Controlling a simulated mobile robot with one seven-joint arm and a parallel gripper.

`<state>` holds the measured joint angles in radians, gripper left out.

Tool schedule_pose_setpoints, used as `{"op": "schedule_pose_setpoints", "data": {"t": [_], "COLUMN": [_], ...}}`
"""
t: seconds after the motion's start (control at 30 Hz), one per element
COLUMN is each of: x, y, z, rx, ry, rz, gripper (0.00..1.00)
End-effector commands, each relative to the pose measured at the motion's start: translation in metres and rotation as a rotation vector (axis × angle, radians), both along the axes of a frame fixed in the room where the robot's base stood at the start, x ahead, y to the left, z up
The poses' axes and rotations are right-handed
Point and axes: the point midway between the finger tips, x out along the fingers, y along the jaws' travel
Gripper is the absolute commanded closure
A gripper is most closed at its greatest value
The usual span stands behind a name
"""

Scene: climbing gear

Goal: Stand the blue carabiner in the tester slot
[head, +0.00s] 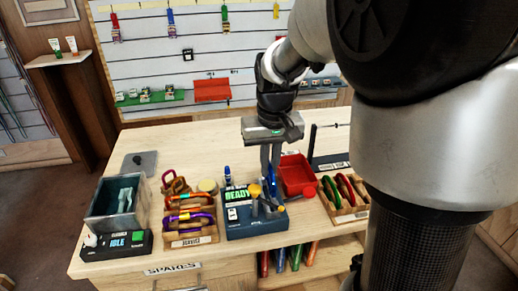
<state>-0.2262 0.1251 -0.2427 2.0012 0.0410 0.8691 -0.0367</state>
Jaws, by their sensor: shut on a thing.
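My gripper (271,182) points down over the right part of the tester and is shut on the blue carabiner (272,186). Only a narrow blue strip of the carabiner shows between the fingers; the rest is hidden. The tester (236,222) is a dark blue box on the bench with a green screen reading "READY". Grey and yellow fittings (255,191) stand on its right half, just below and beside the fingers. I cannot make out the slot itself, or whether the carabiner touches it.
A rack of purple, orange and other carabiners (193,240) stands left of the tester. A red tray (297,175) lies close behind right, with another carabiner rack (347,211) beyond. A grey bin (99,222) and an "IDLE" box (117,246) are far left. The bench's back left is mostly clear.

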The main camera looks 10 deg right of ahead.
Motion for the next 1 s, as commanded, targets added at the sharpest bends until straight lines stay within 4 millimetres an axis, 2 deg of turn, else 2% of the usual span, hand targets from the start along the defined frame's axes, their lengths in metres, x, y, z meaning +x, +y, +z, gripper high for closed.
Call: {"op": "schedule_pose_setpoints", "data": {"t": [0.03,0.13,0.77,1.0], "x": [0.000,0.000,0.000,0.000], "y": [0.000,0.000,0.000,0.000], "z": [-0.010,-0.015,-0.014,-0.024], "rx": [0.000,0.000,0.000,0.000], "ry": [0.000,0.000,0.000,0.000], "rz": [0.000,0.001,0.000,0.000], "gripper": [1.00,1.00,1.00,1.00]}}
